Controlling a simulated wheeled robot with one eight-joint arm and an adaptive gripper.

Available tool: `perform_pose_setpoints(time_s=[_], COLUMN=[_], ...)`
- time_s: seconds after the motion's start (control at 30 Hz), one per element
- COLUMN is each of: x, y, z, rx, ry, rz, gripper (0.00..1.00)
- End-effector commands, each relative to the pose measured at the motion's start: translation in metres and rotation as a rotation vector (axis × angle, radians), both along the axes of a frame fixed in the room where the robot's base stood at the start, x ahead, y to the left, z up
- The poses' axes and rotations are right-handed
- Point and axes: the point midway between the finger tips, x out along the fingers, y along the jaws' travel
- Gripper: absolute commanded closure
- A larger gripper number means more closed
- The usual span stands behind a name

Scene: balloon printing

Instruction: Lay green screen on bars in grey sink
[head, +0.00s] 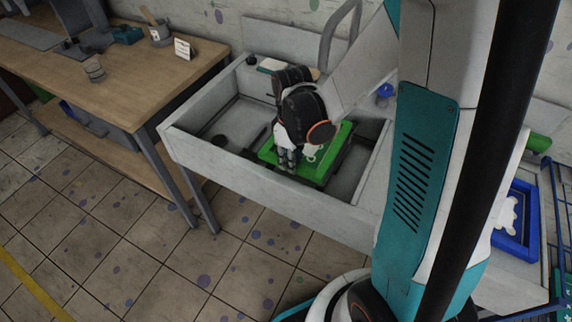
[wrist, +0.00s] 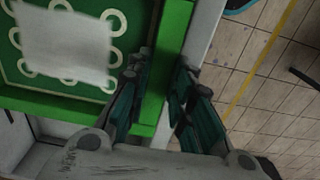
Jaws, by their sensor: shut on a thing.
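The green screen (head: 335,150), a green frame with a pale print area, lies low inside the grey sink (head: 250,177), in its right half. Its near left edge is in my gripper (head: 288,160). In the wrist view my gripper (wrist: 165,88) has its two fingers on either side of the green screen's frame (wrist: 172,50), shut on it. The screen's panel (wrist: 30,75) shows a ring pattern and a pale patch. The bars under the screen are mostly hidden, and I cannot tell whether the screen rests fully on them.
A wooden table (head: 150,75) with tools and a cup (head: 94,69) stands left of the sink. A blue frame (head: 528,235) lies at the right. The sink's left half is largely empty. My arm blocks part of the sink's right side.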

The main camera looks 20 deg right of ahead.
Motion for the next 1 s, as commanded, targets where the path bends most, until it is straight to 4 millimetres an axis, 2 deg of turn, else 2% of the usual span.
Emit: perform_pose_setpoints(time_s=[0.83, 1.0], x=[0.036, 0.035], y=[-0.047, -0.046], z=[-0.048, -0.062], rx=[0.000, 0.000], ry=[0.000, 0.000], rz=[-0.001, 0.000], gripper=[1.00, 1.00])
